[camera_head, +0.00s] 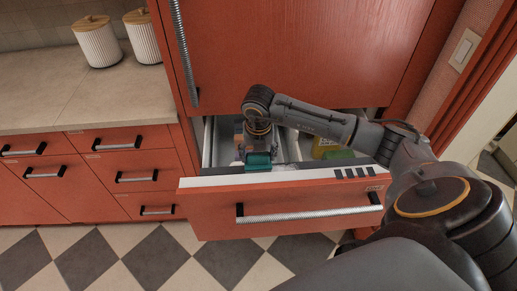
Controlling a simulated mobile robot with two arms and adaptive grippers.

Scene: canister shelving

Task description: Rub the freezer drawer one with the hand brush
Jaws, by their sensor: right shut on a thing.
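The freezer drawer (225,213) is pulled out below the large red door, with its white inner walls showing. My right gripper (258,149) reaches down into the front left part of the drawer, just behind the front panel. It is shut on a teal thing, which looks like the hand brush (258,161). The gripper and the drawer's front edge partly hide the brush, so I cannot tell whether its bristles touch the drawer. My left gripper is not in view.
A yellow item (324,146) and a green item (340,155) lie in the drawer's right part, partly behind my arm. A counter (60,92) at the left holds two white ribbed canisters (98,42) with wooden lids. Closed red drawers (120,140) are below it.

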